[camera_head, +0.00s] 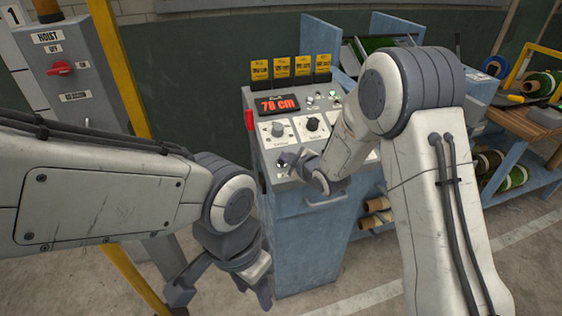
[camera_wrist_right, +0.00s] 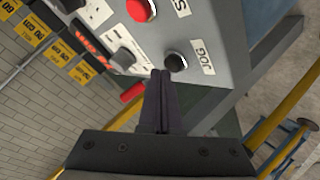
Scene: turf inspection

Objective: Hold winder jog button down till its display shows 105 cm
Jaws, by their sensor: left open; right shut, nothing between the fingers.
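The winder console (camera_head: 310,215) is a blue-grey cabinet with a sloped control panel. Its red-lit display (camera_head: 277,104) appears to read 78 cm. The jog button (camera_wrist_right: 176,62) is a round black button beside a JOG label (camera_wrist_right: 202,64) in the right wrist view. My right gripper (camera_wrist_right: 160,76) is shut and empty, its fingertips close beside the button; I cannot tell if they touch it. In the head view my right gripper (camera_head: 288,163) is at the panel's lower left and hides the button. My left gripper (camera_head: 222,288) is open and empty, low in front of the console.
A red button (camera_wrist_right: 139,10) and knobs sit near the jog button. Yellow tags (camera_head: 281,68) stand along the console's back. A hoist box (camera_head: 70,75) and yellow post (camera_head: 120,70) stand left. A bench with turf rolls (camera_head: 540,84) stands right.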

